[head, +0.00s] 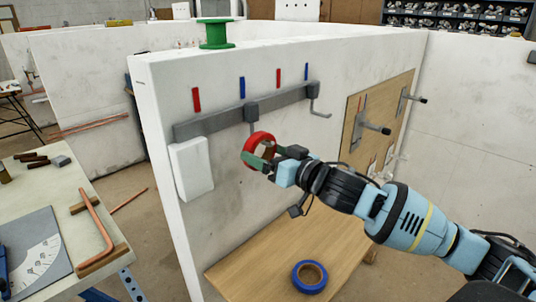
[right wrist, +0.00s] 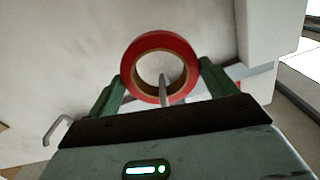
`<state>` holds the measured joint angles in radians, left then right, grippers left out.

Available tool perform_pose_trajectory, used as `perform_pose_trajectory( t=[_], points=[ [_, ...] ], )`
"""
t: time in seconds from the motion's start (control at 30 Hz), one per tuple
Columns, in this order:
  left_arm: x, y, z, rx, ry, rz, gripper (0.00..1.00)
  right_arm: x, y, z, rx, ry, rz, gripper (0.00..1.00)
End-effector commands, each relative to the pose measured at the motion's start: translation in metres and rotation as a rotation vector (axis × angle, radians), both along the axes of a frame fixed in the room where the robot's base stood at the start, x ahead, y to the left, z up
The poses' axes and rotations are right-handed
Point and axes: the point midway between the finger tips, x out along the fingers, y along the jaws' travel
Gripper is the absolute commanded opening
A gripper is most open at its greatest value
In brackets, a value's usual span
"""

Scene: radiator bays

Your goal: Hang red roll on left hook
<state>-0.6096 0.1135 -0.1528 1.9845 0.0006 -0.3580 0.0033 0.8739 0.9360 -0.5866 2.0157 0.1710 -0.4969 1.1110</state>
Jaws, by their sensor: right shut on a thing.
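My right gripper (head: 262,158) is shut on the red roll (head: 248,141), just in front of the wall rail (head: 212,122). In the right wrist view, the red roll (right wrist: 129,65) is a ring with a tan core, between my green fingers. The left hook (head: 252,114) hangs from the rail right behind the roll; its lower end is hidden. In the right wrist view, a grey rod (right wrist: 164,86) shows across the roll's opening; I cannot tell how far it passes through. The right hook (head: 320,107) is empty. My left gripper is not in view.
A blue roll (head: 297,277) lies on the wooden bench (head: 250,275) below. A white box (head: 191,168) is on the wall left of the roll. A pegboard (head: 357,105) with pegs is to the right. A green spool (head: 215,33) stands on the wall top.

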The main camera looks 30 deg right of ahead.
Motion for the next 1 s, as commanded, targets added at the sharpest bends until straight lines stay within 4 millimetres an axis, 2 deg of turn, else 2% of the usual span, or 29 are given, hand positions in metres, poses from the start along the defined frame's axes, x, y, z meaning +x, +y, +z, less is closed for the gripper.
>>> perform_pose_trajectory(
  t=[0.23,0.27,0.37,0.67,0.77,1.0],
  points=[
    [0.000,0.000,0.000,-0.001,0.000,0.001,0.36,0.000,0.000,0.001,0.000,-0.001,0.000,0.62],
    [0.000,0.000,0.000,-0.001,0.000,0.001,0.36,0.000,0.000,0.001,0.000,-0.001,0.000,0.87],
    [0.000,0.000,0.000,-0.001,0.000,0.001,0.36,0.000,0.000,0.001,-0.001,-0.001,0.000,1.00],
    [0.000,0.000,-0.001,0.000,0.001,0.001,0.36,-0.003,-0.001,-0.001,0.000,0.001,-0.001,1.00],
    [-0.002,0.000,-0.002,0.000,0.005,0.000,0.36,-0.010,-0.004,-0.002,-0.001,0.002,-0.001,1.00],
    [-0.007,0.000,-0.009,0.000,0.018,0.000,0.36,-0.040,-0.014,-0.003,0.000,0.004,0.000,1.00]
  ],
)
